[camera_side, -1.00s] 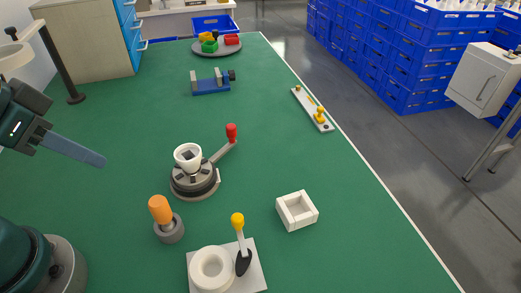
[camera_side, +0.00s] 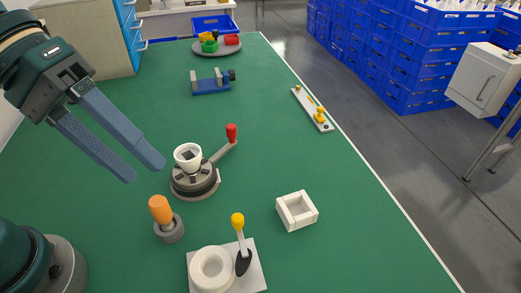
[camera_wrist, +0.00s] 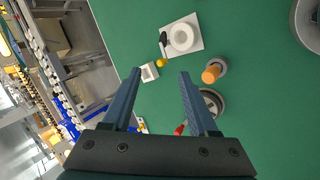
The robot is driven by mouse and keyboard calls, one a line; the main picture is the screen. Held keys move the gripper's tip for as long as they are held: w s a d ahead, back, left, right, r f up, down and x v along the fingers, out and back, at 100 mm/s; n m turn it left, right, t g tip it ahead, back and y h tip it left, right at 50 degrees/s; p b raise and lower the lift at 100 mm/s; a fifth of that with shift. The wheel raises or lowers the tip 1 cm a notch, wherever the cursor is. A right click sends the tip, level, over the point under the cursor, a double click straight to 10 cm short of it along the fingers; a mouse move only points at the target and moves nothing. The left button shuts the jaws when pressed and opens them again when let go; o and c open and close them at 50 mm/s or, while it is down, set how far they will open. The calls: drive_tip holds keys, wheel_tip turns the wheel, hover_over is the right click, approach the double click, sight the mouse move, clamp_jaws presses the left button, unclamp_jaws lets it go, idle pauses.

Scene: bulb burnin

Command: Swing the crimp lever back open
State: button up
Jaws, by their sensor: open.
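A round grey fixture (camera_side: 192,184) holds a white cup (camera_side: 187,155). Its lever has a red handle (camera_side: 231,132) and slants up to the right. A pale plate (camera_side: 255,270) carries a white ring (camera_side: 211,268) and a near-upright lever with a yellow knob (camera_side: 238,220) on a black base. I cannot tell which lever is the crimp lever. My gripper (camera_side: 147,172) is open and empty, above and left of the round fixture. In the wrist view the red handle (camera_wrist: 179,130) shows between the fingers (camera_wrist: 160,73), and one finger partly hides the fixture.
An orange-handled piece (camera_side: 160,209) stands in a grey holder, near the round fixture. A white square box (camera_side: 297,211) lies to the right. Farther back are a blue vise-like block (camera_side: 211,86), a pale strip (camera_side: 314,110) and a round tray (camera_side: 217,49). Green table is clear between them.

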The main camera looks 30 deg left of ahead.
drive_tip(key=w+d+r+n+g+h, duration=0.1)
drive_tip(key=w+d+r+n+h, duration=0.1)
drive_tip(key=w+d+h, duration=0.1)
drive_tip(key=n+t+h, duration=0.7)
drive_tip(key=n+t, duration=0.1)
drive_tip(key=n, duration=0.7)
hover_over(228, 126)
drive_tip(key=s+d, duration=0.1)
drive_tip(key=d, duration=0.2)
wheel_tip(228, 126, down, 7)
drive_tip(key=a+f+n, duration=0.1)
drive_tip(key=f, duration=0.1)
drive_tip(key=a+f+n+t+y, duration=0.1)
drive_tip(key=f, duration=0.1)
drive_tip(key=w+a+f+n+t, duration=0.1)
drive_tip(key=f, duration=0.2)
drive_tip(key=shift+n+y, duration=0.3)
drive_tip(key=shift+y, duration=0.1)
drive_tip(key=shift+n+y, duration=0.4)
drive_tip(key=shift+n, duration=0.5)
drive_tip(key=f, duration=0.3)
drive_tip(key=s+f, duration=0.1)
drive_tip(key=f, duration=0.1)
drive_tip(key=shift+a, duration=0.4)
drive_tip(key=shift+f, duration=0.2)
drive_tip(key=shift+x, duration=2.5)
drive_tip(key=shift+r, duration=0.1)
clamp_jaws()
